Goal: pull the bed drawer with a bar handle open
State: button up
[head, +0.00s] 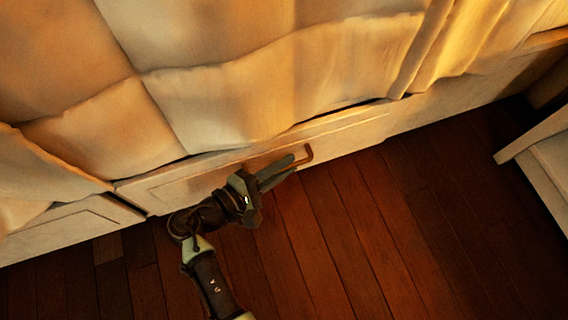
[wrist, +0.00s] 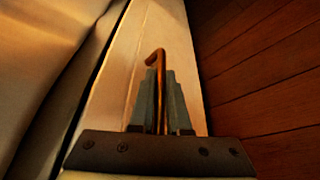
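The bed drawer (head: 172,186) has a pale front with a raised panel, set low in the bed's side. It looks closed, its front in line with the bed frame. The copper-brown bar handle (head: 308,154) runs along the drawer front; its bent right end shows past my fingertips. My gripper (head: 294,164) is at the handle, its two grey-green fingers lying along the bar. In the wrist view, the bar handle (wrist: 161,58) passes between the fingers of my gripper (wrist: 161,76), which are close together on both sides of it. The handle's other end is hidden by my gripper.
A rumpled cream blanket (head: 230,95) hangs over the bed edge just above the drawer. Another drawer front (head: 70,232) is at the lower left. Dark red-brown wooden floor (head: 400,220) lies clear before the drawer. Pale furniture (head: 545,150) stands at the right.

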grip_shut()
dwell(1.0)
